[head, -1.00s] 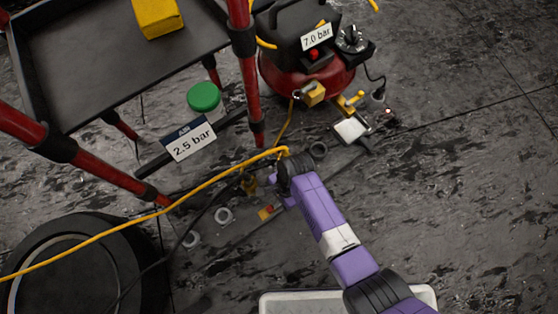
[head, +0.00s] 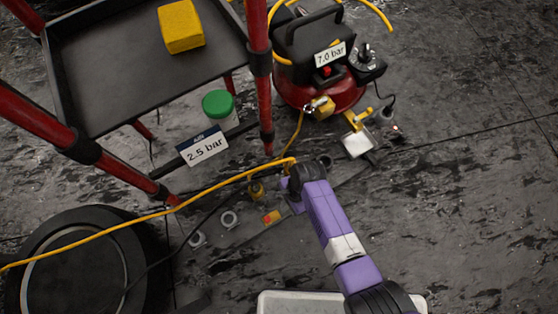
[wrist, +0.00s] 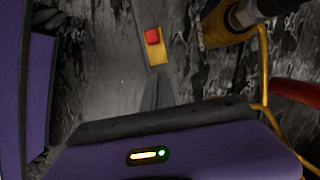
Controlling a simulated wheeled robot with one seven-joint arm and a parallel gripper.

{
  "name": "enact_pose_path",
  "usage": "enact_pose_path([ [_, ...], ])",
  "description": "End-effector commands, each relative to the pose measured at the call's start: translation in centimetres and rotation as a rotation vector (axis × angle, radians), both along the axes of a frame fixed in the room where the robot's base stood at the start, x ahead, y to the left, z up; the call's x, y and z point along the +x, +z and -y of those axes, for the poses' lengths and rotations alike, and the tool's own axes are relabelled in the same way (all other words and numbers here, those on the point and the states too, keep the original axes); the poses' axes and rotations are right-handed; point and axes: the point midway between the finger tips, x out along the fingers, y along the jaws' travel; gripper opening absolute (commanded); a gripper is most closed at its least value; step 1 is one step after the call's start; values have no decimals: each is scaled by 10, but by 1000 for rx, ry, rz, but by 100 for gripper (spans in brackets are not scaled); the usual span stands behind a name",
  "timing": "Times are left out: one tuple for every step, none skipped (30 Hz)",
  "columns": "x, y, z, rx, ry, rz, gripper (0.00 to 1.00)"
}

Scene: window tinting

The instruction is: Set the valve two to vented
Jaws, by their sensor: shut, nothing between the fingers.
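A small yellow block with a red part (head: 271,217) lies on a grey strip on the floor; it also shows in the wrist view (wrist: 157,50). A brass fitting (head: 256,190) is beside it, with a dark hose end, and it appears large at the upper right in the wrist view (wrist: 225,22). I cannot tell which part is valve two, and no label on it is readable. My gripper (wrist: 157,82) is shut and empty, its dark fingertips just short of the yellow and red block in the wrist picture. In the head view my purple wrist hides the fingertips.
A yellow hose (head: 150,222) crosses above the strip near my wrist. Two pale rings (head: 230,219) lie left of the block. A red-legged cart (head: 265,110) stands behind, beside a compressor (head: 318,95) marked 7.0 bar. A gauge sign (head: 203,147) reads 2.5 bar. A tire (head: 85,265) is left.

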Motion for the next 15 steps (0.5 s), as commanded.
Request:
enact_pose_path([
  [2, 19, 3, 0, -3, 0, 0],
  [3, 25, 4, -1, -3, 1, 0],
  [4, 32, 6, -1, -4, 1, 0],
  [5, 38, 7, 0, -4, 1, 0],
  [6, 43, 9, -1, -4, 1, 0],
  [7, 49, 10, -1, -4, 1, 0],
  [8, 53, 11, 0, -4, 1, 0],
  [8, 57, 12, 0, -4, 1, 0],
  [9, 61, 13, -1, -4, 1, 0],
  [9, 63, 13, -1, -4, 1, 0],
  [9, 66, 14, -1, -4, 1, 0],
  [10, 68, 14, -1, -4, 1, 0],
  [10, 70, 15, -1, -4, 1, 0],
  [10, 70, 15, -1, -4, 1, 0],
  [10, 71, 16, -1, -4, 0, 0],
])
